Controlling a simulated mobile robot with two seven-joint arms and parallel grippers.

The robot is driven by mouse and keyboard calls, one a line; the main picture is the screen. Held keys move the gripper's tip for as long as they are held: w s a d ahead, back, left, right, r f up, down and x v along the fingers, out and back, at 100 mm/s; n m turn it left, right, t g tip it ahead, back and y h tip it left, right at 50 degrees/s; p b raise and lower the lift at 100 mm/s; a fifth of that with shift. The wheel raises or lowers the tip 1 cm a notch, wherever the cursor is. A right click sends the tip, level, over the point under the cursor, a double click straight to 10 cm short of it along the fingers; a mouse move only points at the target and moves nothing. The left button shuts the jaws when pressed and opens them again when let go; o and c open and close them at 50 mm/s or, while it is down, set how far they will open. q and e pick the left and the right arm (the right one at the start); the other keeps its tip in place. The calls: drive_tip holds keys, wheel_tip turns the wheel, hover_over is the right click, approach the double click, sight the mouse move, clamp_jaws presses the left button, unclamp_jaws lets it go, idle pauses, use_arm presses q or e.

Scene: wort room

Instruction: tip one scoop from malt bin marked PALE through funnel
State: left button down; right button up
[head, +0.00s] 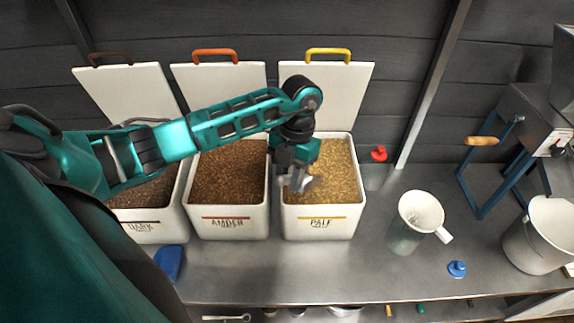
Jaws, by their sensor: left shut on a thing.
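The malt bin marked PALE (323,228) is a white box with its lid open, full of pale golden grain (333,165). My left gripper (296,176) points down over the left part of this bin and is shut on a grey metal scoop (304,184). The scoop is at or just above the grain; I cannot tell whether it holds any. My right gripper is not in view.
The AMBER bin (228,222) and DARK bin (142,228) stand open to the left. A red-capped jar (379,155) and blue stopper (457,268) stand near the jug.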

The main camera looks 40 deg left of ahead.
use_arm(q)
drive_tip(key=shift+w+f, duration=0.3)
drive_tip(key=shift+f, duration=0.55)
drive_tip(key=x, duration=0.2)
drive_tip(key=w+x, duration=0.1)
drive_tip(key=x, duration=0.1)
drive_tip(key=shift+f, duration=0.15)
drive_tip(key=shift+t, duration=0.7)
drive_tip(key=w+f+b, duration=0.1)
drive_tip(key=b, duration=0.1)
drive_tip(key=w+f+b, duration=0.1)
drive_tip(key=w+b, duration=0.1)
drive_tip(key=shift+w+a, duration=0.2)
drive_tip(key=shift+w, duration=0.05)
drive_tip(key=shift+w+a+f+b, duration=0.1)
drive_tip(key=shift+w+f+b, duration=0.15)
drive_tip(key=shift+w+b, duration=0.5)
drive_tip(key=shift+s+a+r+t+p, duration=0.1)
drive_tip(key=shift+s+t+p, duration=0.1)
drive_tip(key=shift+t+p, duration=0.25)
drive_tip(key=shift+s+r+t+y+p, duration=0.15)
drive_tip(key=shift+s+r+t+p, duration=0.05)
drive_tip(key=shift+s+t+p, duration=0.3)
drive_tip(key=shift+s+r+t+y+p, duration=0.15)
drive_tip(key=shift+s+r+t+p, duration=0.15)
drive_tip(key=shift+t+p, duration=0.25)
drive_tip(key=s+r+t+p, duration=0.2)
drive_tip(key=s+r, duration=0.3)
drive_tip(key=shift+d+t, duration=0.4)
drive_tip(key=shift+d, duration=0.05)
